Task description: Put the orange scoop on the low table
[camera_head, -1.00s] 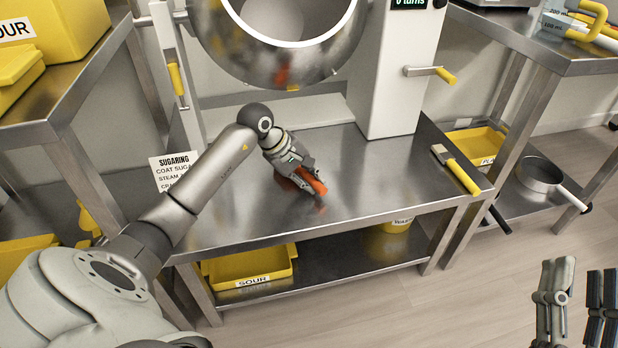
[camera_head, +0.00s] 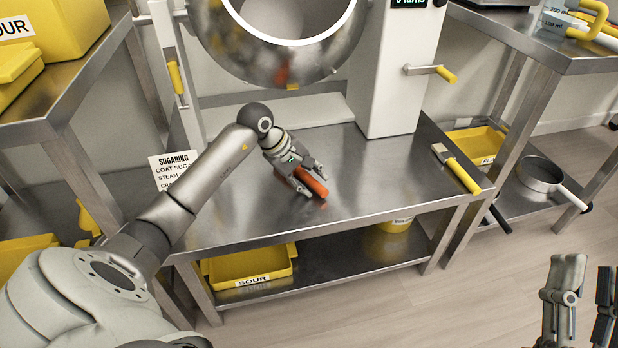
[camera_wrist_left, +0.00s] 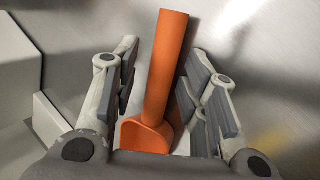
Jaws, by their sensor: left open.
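The orange scoop (camera_head: 311,181) is at the middle of the low steel table (camera_head: 365,190), apparently lying on its top. My left gripper (camera_head: 307,181) is open around it. In the left wrist view, the scoop's handle (camera_wrist_left: 168,62) points up and away between the open fingers (camera_wrist_left: 158,95), with space on both sides. Its bowl (camera_wrist_left: 143,136) is close to the palm and partly hidden. My right gripper (camera_head: 591,300) is at the lower right corner of the head view, partly cut off, its fingers apart and empty.
A steel drum (camera_head: 235,50) hangs over the table's back, beside a white column (camera_head: 385,90). A yellow-handled brush (camera_head: 457,170) lies at the table's right end. A yellow SOUR bin (camera_head: 250,268) is on the shelf below. The table's front middle is clear.

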